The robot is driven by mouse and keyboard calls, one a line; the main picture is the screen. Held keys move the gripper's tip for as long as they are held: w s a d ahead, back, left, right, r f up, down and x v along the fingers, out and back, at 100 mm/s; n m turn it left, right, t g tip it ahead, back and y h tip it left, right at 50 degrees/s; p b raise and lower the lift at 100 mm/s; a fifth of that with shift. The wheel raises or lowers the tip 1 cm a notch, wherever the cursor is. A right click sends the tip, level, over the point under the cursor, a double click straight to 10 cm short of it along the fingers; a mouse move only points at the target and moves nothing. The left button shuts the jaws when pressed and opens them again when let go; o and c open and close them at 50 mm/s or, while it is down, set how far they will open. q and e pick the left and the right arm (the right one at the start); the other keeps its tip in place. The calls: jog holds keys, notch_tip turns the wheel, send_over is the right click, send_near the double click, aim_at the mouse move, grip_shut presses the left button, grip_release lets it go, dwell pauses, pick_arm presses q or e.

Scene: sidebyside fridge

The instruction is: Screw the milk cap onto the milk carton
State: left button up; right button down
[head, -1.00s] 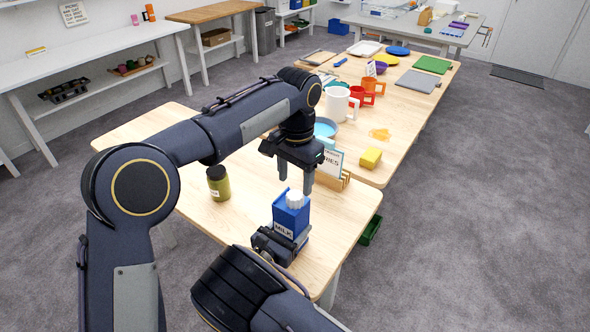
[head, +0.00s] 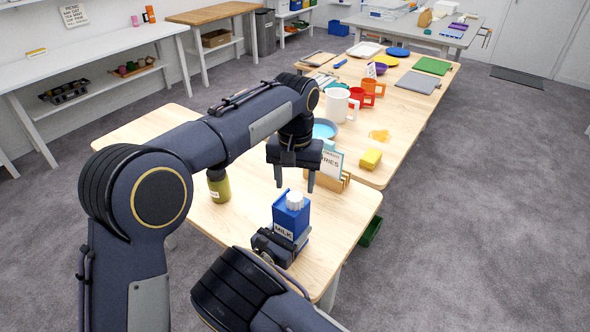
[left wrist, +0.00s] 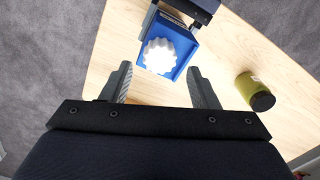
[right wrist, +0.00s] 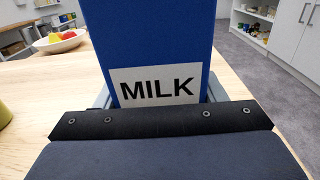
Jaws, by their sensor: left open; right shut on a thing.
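The blue milk carton (head: 291,222) stands upright near the front edge of the wooden table, its MILK label also filling the right wrist view (right wrist: 155,88). My right gripper (head: 283,240) is shut on the carton low down. The white ridged milk cap (head: 295,199) sits on top of the carton; it also shows in the left wrist view (left wrist: 160,56). Whether its thread is engaged cannot be seen. My left gripper (head: 294,185) is open and empty above and behind the cap, fingers pointing down. In the left wrist view its fingers (left wrist: 161,88) are apart, short of the cap.
An olive jar (head: 219,187) with a dark lid stands left of the carton. A card holder (head: 334,180), a yellow sponge (head: 371,158) and a white mug (head: 338,105) stand farther back. The tabletop around the carton's right is bare.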

aim_at(295, 196)
pick_arm(q)
jog(key=shift+f, duration=2.45)
jog(key=c, duration=1)
jog(key=o, duration=1.2)
jog(key=shift+c, duration=0.2)
notch_tip(295, 196, up, 12)
pick_arm(e)
jog(key=shift+c, duration=1.2)
grip_release()
